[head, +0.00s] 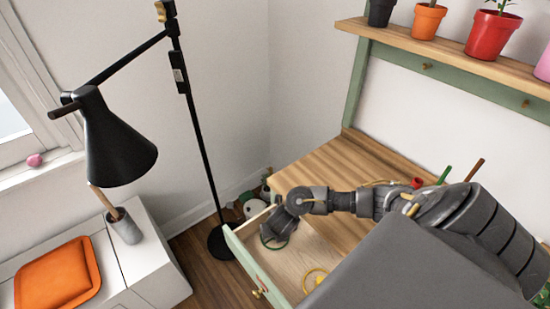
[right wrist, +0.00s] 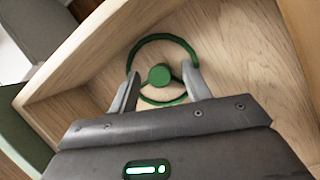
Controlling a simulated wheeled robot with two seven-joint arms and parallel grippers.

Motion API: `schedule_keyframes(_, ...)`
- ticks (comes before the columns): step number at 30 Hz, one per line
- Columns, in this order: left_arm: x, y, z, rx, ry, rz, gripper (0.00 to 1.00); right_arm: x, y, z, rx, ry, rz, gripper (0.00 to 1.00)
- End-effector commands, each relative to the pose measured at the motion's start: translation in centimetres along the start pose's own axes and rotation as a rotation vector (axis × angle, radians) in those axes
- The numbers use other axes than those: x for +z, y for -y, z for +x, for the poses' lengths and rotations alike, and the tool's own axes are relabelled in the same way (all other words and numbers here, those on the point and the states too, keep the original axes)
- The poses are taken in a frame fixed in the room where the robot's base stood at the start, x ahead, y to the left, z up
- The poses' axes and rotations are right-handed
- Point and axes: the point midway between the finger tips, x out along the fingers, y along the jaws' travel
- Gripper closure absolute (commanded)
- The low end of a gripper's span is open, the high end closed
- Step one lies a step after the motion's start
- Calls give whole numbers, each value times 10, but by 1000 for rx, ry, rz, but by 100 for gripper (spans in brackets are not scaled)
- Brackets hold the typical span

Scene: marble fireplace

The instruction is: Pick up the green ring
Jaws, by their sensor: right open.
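The green ring (right wrist: 162,38) lies on the wooden floor of an open drawer (right wrist: 92,58). It looks like a small wheel, with a round green knob at its middle and a spoke to the rim. In the head view only a thin green arc of the ring (head: 276,247) shows beside my right gripper (head: 277,231). In the right wrist view my right gripper (right wrist: 161,78) is open, its two fingers on either side of the knob and overlapping the ring's sides. Whether the fingers touch it I cannot tell. My left gripper is not in view.
The open drawer (head: 239,249) has a yellow object (head: 315,281) inside, partly hidden. The wooden desk top (head: 330,167) is behind it. A black floor lamp (head: 118,150) stands left, and potted plants (head: 427,20) sit on the shelf above.

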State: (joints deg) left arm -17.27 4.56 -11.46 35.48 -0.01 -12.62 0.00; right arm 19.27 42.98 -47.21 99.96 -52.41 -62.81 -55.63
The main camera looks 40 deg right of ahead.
Motion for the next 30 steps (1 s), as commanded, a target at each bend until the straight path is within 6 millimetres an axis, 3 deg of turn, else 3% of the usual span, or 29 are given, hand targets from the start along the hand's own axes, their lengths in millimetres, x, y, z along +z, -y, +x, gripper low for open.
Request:
schedule_keyframes(3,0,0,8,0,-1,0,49,-1,0,14,0,0,0,52)
schedule_keyframes(12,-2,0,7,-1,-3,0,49,0,0,16,1,1,-1,53)
schedule_keyframes(23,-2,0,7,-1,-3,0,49,0,0,16,1,0,-1,99)
schedule_keyframes(30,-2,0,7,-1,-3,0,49,1,0,15,1,1,-1,99)
